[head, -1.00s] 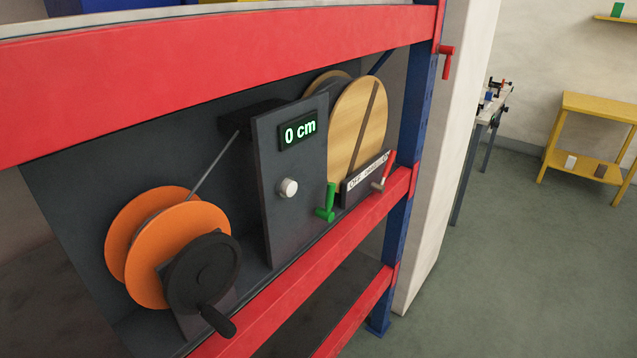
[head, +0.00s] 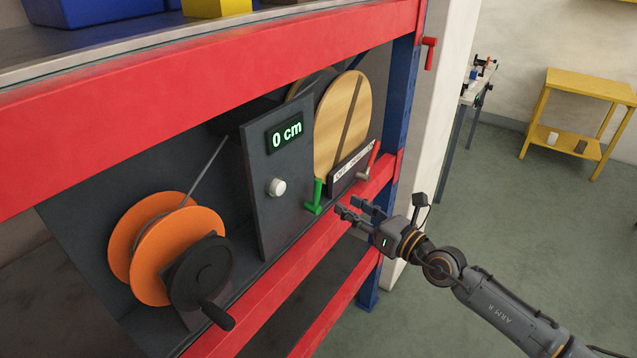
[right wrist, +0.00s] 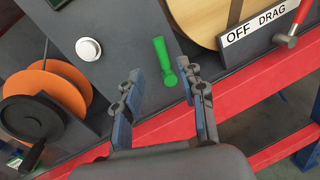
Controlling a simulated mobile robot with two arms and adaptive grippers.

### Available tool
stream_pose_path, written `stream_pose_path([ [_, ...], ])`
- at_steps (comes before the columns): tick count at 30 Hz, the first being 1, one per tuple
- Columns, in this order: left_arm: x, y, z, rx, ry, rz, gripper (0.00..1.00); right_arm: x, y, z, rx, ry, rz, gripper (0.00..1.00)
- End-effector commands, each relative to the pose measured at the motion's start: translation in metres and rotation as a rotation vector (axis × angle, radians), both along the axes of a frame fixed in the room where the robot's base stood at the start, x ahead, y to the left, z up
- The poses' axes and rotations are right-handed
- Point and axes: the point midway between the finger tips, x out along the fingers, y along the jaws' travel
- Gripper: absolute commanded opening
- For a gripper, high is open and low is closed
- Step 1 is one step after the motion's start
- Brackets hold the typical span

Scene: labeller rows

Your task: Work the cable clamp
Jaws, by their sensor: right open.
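A green lever (head: 316,194) stands upright at the lower right of the grey panel (head: 262,215). It also shows in the right wrist view (right wrist: 163,57), beyond and between my fingertips. Nothing in view is labelled as a cable clamp. My right gripper (head: 349,207) is open and empty, just right of the green lever and in front of the red beam. In the right wrist view its two fingers point at the lever, apart from it. My left gripper is not in view.
A red-handled lever (head: 369,162) stands by the drag label (head: 350,165), close to my gripper. The panel has a white knob (head: 277,187) and a display reading 0 cm (head: 286,134). An orange reel (head: 158,262) with a black crank is at left. A red beam (head: 325,235) runs below.

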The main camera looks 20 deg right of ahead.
Motion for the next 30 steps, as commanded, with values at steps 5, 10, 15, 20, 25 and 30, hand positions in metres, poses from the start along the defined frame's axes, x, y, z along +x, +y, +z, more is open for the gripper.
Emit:
stream_pose_path([
  [5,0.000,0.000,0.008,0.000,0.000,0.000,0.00,0.033,0.016,0.003,0.005,-0.002,-0.001,0.40],
  [10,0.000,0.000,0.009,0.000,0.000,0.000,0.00,0.062,0.030,0.002,0.004,-0.001,-0.002,0.40],
  [15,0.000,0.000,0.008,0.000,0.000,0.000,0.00,0.084,0.041,0.000,0.004,-0.001,-0.002,0.40],
  [20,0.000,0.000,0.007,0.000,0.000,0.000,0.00,0.095,0.047,0.000,0.004,0.001,-0.001,0.40],
  [25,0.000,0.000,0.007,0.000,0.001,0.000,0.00,0.098,0.049,0.000,0.004,0.001,-0.001,0.40],
  [30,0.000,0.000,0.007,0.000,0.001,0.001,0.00,0.098,0.049,0.000,0.005,0.002,-0.001,0.40],
])
